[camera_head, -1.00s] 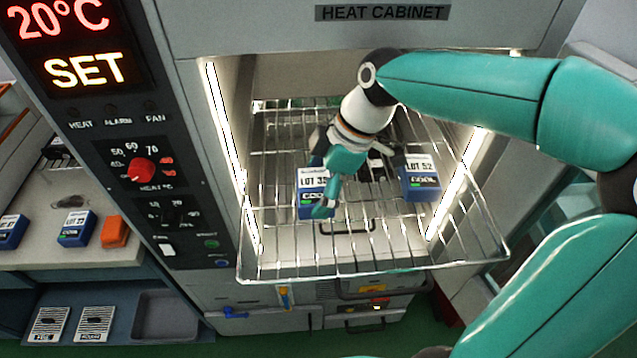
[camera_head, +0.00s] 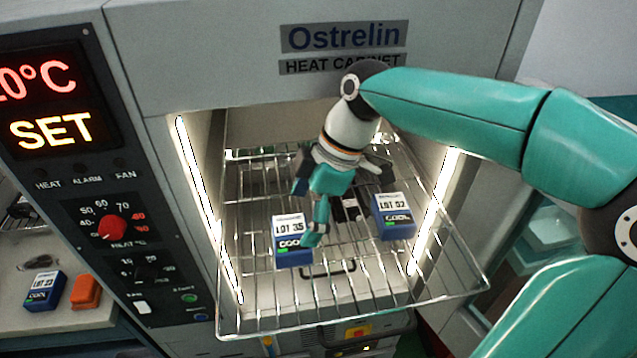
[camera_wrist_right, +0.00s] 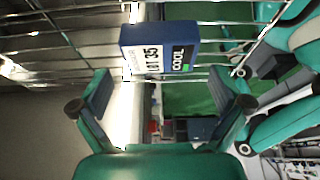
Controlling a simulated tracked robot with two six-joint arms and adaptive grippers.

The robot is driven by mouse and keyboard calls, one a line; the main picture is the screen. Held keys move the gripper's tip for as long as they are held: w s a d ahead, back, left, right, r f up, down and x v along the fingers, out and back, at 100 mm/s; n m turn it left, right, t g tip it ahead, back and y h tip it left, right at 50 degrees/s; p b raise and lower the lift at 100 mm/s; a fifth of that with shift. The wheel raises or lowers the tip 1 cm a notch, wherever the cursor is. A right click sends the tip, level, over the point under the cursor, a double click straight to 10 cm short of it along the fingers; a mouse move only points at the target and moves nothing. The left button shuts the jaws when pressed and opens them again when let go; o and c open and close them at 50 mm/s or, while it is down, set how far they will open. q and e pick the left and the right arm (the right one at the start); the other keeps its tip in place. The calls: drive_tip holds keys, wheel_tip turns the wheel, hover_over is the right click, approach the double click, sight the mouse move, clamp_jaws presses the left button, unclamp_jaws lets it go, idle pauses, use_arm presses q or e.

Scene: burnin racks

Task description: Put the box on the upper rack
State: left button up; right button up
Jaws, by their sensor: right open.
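A blue box with a white LOT 35 label (camera_head: 291,243) stands on the wire rack (camera_head: 360,312) in the heat cabinet. A second blue box, apparently LOT 52 (camera_head: 394,216), stands to its right on this rack. My right gripper (camera_head: 316,218) is over the rack, with a fingertip at the right edge of the LOT 35 box. In the right wrist view its fingers (camera_wrist_right: 163,98) are spread wide and empty. The LOT 35 box (camera_wrist_right: 158,48) lies ahead of the gap between them. Whether a finger touches it I cannot tell. My left gripper is out of view.
The cabinet's left wall with a light strip (camera_head: 205,205) and the right light strip (camera_head: 433,215) flank the rack. A control panel (camera_head: 115,225) is at left. A blue box (camera_head: 43,291) and an orange item (camera_head: 86,292) lie on the side counter.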

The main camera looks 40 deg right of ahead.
drive_tip(key=v, duration=0.7)
drive_tip(key=shift+s, duration=0.1)
